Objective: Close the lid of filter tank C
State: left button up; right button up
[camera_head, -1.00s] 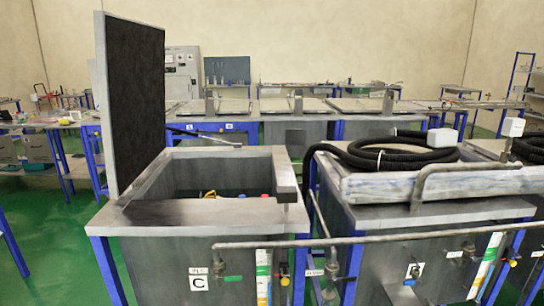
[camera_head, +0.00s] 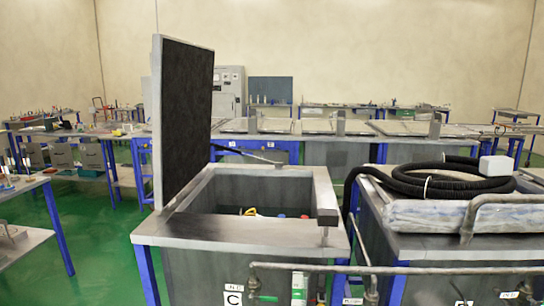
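Filter tank C (camera_head: 193,230) is a grey metal tank on blue legs, marked with a white label C (camera_head: 233,298) on its front. Its lid (camera_head: 184,122) stands upright and open on the tank's left side, its dark lining facing right. A thin strut (camera_head: 246,154) shows behind the lid, over the tank's back rim. Inside the open tank I see small yellow, blue and red items. Neither of my grippers is in view.
A second tank (camera_head: 440,245) stands close on the right, with a black coiled hose (camera_head: 440,182) on top. Pipes (camera_head: 400,269) run across the fronts. A side table (camera_head: 28,187) stands at left. Green floor (camera_head: 100,240) is free between it and tank C.

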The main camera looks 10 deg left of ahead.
aim_at(182, 76)
jog(key=j, duration=0.85)
jog(key=j+z, duration=0.15)
jog(key=j, duration=1.5)
jog(key=k+j+z, duration=0.15)
jog(key=j, duration=1.55)
jog(key=i+j+z, duration=0.2)
jog(key=i+j, duration=0.2)
